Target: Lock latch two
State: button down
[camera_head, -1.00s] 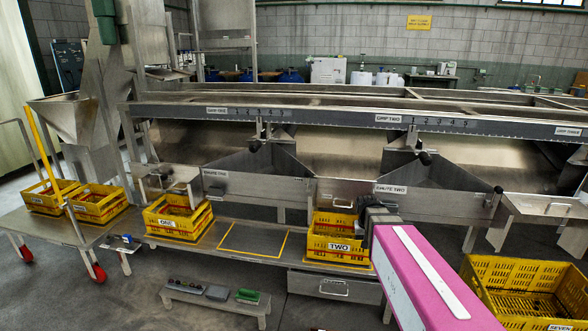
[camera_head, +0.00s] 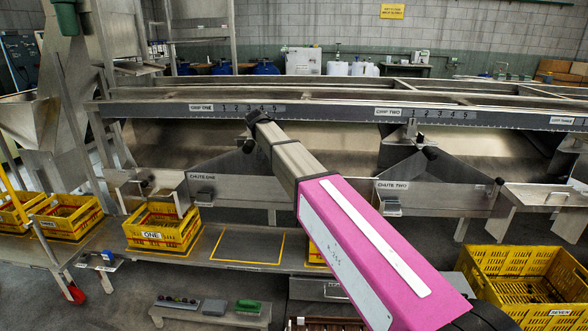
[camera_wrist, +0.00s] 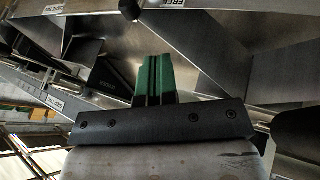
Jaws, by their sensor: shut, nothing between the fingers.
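No part that I can read as "latch two" shows in the head view. Below the rail label "GAP TWO" (camera_head: 388,111) a bracket with a black-knobbed lever (camera_head: 430,153) hangs above the chute labelled "CHUTE TWO" (camera_head: 391,185). My gripper (camera_head: 257,117) is at the end of my raised pink arm, left of that lever, in front of the numbered scale beside "GAP ONE" (camera_head: 202,108). In the wrist view its green fingers (camera_wrist: 156,78) are together and empty. A black round knob (camera_wrist: 130,9) and a plate reading "FREE" (camera_wrist: 175,3) lie beyond them.
Yellow crate ONE (camera_head: 163,236) stands on the low shelf beside an empty yellow-outlined spot (camera_head: 248,246). My arm mostly hides another crate. Crate SEVEN (camera_head: 480,300) is at lower right. A small bench (camera_head: 212,315) with blocks stands in front.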

dwell(0.3)
jog(key=s+d+r+x, duration=0.1)
jog(key=d+x, duration=0.1)
jog(key=x, duration=1)
jog(key=shift+d+f, duration=0.2)
jog(key=shift+d, duration=0.25)
jog(key=shift+d, duration=0.15)
